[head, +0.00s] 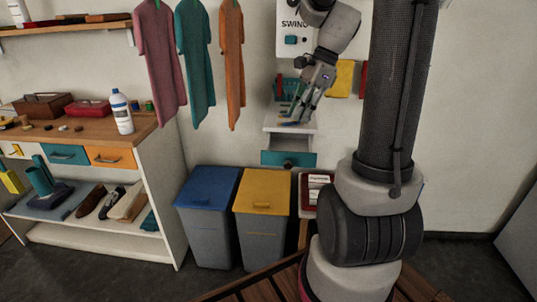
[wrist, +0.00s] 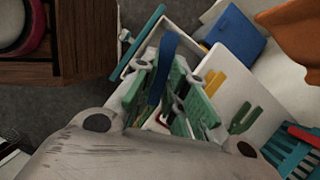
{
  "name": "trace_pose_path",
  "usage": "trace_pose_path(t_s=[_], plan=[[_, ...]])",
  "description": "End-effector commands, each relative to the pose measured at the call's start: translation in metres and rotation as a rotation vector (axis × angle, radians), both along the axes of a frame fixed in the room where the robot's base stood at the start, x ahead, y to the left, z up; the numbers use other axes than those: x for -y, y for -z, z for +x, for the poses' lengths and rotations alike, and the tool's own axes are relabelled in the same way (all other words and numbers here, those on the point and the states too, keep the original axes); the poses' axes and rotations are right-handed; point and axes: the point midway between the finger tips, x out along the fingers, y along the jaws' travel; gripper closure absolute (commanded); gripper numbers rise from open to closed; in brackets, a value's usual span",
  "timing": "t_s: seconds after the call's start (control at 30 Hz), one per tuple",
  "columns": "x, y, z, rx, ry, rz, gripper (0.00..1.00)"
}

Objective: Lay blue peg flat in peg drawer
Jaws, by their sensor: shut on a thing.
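The blue peg (wrist: 164,62) shows in the wrist view as a dark blue bar between my gripper's green-padded fingers (wrist: 168,95). It points up in the picture, over the open drawer. My gripper (head: 295,116) is shut on it, just above the small white cabinet in the head view. The peg drawer (head: 288,159), with a teal front, is pulled out below my gripper; its front (wrist: 143,37) also shows in the wrist view. My fingers hide much of the drawer's inside, and I cannot tell whether the peg touches it.
A yellow piece (wrist: 215,82) and a green forked piece (wrist: 241,118) lie on the white surface beside the drawer. A teal basket (head: 289,88) is behind my gripper. Blue (head: 208,188) and yellow (head: 262,190) lidded bins stand below left. Shirts (head: 195,65) hang at left.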

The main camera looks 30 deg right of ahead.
Motion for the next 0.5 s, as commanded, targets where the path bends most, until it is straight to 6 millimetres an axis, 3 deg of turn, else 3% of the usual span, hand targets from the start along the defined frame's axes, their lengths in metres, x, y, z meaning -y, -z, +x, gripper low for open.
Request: trace_pose_path(t_s=[0.3,0.5], plan=[[-0.002,0.054,-0.004,-0.009,-0.024,0.006,0.99],[-0.001,0.072,-0.003,-0.008,-0.023,0.006,0.99]])
